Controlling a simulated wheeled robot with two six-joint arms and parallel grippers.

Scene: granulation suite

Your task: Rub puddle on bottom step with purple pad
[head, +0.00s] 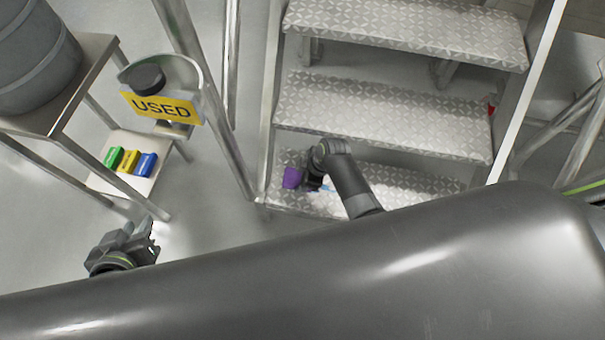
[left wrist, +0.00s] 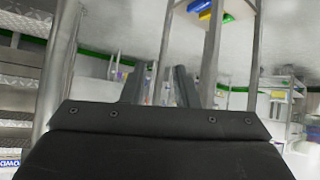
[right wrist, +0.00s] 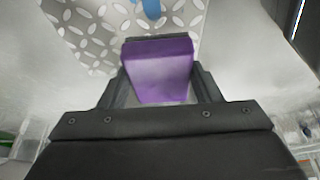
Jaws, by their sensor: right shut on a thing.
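The purple pad (head: 292,178) is in my right gripper (head: 308,180), low over the left part of the bottom step (head: 440,184). In the right wrist view the purple pad (right wrist: 160,72) sits between the two fingers, which are shut on it. A pale, whitish patch (head: 326,203) that looks like the puddle lies on the bottom step beside the gripper, partly hidden by my right arm. I cannot tell whether the pad touches the step. My left gripper (head: 142,234) is over the floor at the left; its fingers (left wrist: 160,86) stand apart and empty.
A small blue thing (right wrist: 151,8) shows near the pad. Higher steps (head: 380,115) and a metal rail post (head: 205,90) border the bottom step. At left are a drum (head: 35,60), a bin marked USED (head: 160,106) and a low shelf with green, yellow and blue pads (head: 128,162).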

